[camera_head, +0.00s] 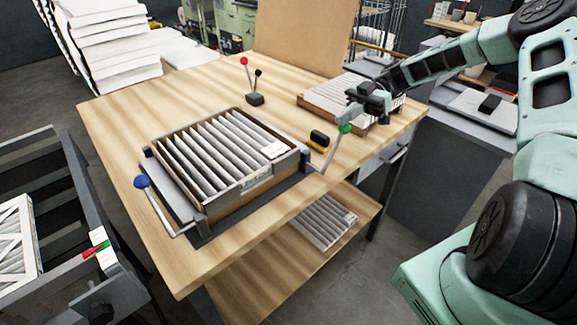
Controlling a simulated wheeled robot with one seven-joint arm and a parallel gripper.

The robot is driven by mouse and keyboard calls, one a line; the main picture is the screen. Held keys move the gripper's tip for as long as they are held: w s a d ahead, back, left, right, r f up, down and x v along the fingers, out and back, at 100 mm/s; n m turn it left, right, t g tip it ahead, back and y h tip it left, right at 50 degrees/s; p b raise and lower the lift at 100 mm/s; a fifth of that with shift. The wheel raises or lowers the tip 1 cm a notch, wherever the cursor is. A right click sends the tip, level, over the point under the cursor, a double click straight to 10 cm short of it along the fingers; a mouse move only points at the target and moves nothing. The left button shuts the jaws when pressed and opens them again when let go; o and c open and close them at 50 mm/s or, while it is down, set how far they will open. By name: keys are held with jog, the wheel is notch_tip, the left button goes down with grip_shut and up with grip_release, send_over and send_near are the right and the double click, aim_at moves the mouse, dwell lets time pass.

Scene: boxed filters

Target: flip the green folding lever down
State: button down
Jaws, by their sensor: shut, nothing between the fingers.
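The green knob (344,128) tops a grey folding lever (333,149) at the right side of the filter fixture (204,236). The lever tilts up and to the right from its pivot near the fixture's right corner. My gripper (349,117) is shut, with its tips just above the green knob. I cannot tell whether they touch it. A boxed pleated filter (228,152) sits in the fixture.
A black and yellow object (319,138) lies near the green lever. Another boxed filter (338,92) lies behind my gripper. A small stand with red and black knobs (255,98) is at the back. The table's (120,130) left side is clear.

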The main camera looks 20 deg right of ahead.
jog(key=shift+w+d+f+g+y+b, duration=0.15)
jog(key=shift+w+d+f+y+b, duration=0.15)
jog(key=shift+d+f+b, duration=0.5)
jog(key=shift+w+d+f+g+y+b, duration=0.15)
jog(key=shift+d+f+y+b, duration=0.15)
jog(key=shift+d+f+b, duration=0.5)
jog(key=shift+r, duration=0.1)
